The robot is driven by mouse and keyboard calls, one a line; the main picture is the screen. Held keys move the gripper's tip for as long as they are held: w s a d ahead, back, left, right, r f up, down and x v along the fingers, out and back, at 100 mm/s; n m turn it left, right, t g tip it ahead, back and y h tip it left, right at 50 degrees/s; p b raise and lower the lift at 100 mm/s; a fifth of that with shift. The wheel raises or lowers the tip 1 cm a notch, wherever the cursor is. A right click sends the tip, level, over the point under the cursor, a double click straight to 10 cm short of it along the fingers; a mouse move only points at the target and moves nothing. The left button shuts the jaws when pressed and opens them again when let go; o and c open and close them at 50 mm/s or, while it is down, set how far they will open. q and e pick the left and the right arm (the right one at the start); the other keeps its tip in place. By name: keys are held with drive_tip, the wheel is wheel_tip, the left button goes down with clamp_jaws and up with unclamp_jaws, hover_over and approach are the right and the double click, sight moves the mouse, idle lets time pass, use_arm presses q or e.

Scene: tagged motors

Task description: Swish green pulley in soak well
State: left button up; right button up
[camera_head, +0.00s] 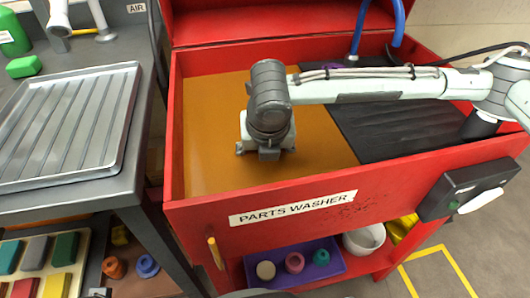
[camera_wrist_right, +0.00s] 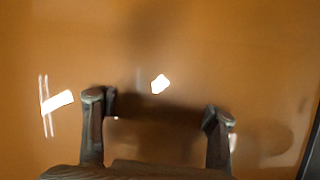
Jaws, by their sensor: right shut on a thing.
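The soak well is the left part of the red parts washer (camera_head: 300,215), filled with opaque brown liquid (camera_head: 212,120). My right arm reaches in from the right, and its wrist (camera_head: 267,100) points down over the liquid. In the right wrist view my right gripper (camera_wrist_right: 161,110) has its fingertips apart at the brown surface. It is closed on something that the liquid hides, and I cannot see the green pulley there. A teal-green pulley (camera_head: 321,257) sits in the purple tray on the lower shelf. My left gripper is not in view.
A black ribbed drain board (camera_head: 400,130) fills the washer's right side, with a blue hose (camera_head: 358,30) behind. A ridged metal tray (camera_head: 70,120) lies on the left bench. The purple tray (camera_head: 293,275) also holds cream and pink pulleys. The red rim surrounds the well.

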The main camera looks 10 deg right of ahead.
drive_tip(key=shift+r+p, duration=0.35)
drive_tip(key=shift+r, duration=1.4)
drive_tip(key=shift+f, duration=1.8)
idle(0.7)
wheel_tip(320, 180, up, 21)
drive_tip(key=shift+r, duration=0.2)
idle(1.8)
idle(0.9)
